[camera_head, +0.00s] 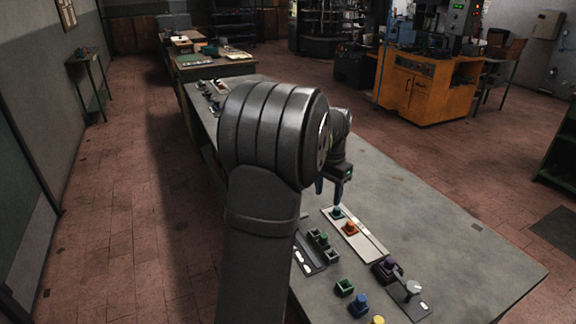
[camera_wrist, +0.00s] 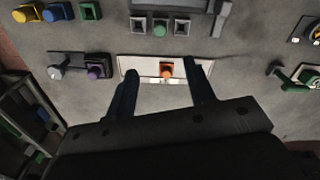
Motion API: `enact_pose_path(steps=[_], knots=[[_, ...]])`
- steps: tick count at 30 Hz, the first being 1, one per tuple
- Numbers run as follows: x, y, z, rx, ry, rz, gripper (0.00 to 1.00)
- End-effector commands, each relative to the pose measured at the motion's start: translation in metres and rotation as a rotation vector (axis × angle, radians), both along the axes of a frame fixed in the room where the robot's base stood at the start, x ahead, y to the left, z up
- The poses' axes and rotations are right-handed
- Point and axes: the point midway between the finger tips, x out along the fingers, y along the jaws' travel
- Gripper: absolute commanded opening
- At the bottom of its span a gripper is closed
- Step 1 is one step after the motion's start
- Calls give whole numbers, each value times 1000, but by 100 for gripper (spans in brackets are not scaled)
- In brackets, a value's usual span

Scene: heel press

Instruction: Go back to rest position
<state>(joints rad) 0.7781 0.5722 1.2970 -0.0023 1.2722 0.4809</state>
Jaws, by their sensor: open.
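My gripper (camera_head: 329,195) is open and empty above the grey table (camera_head: 450,240). Its two dark fingers also show spread apart in the wrist view (camera_wrist: 165,75). Between them in that view lies an orange button (camera_wrist: 166,70) on a white plate (camera_wrist: 140,66). In the head view the orange button (camera_head: 350,229) sits on the pale plate (camera_head: 371,244) just below and right of the fingertips, with a green button (camera_head: 337,212) near the fingertip. My arm hides part of the table's left side.
Near the table's front are a green button block (camera_head: 344,287), a blue one (camera_head: 360,303), a yellow one (camera_head: 377,320) and a purple knob unit (camera_head: 387,270). A block with a green button (camera_head: 322,239) stands left of the plate. The table's right side is clear.

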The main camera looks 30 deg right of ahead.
Motion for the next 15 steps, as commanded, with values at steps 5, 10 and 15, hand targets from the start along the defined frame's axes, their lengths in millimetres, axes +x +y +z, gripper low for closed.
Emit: enact_pose_path(steps=[5,10,15], knots=[[0,0,-1,0,0,0,49],[0,0,-14,2,2,0,49],[0,0,-44,3,3,0,49]])
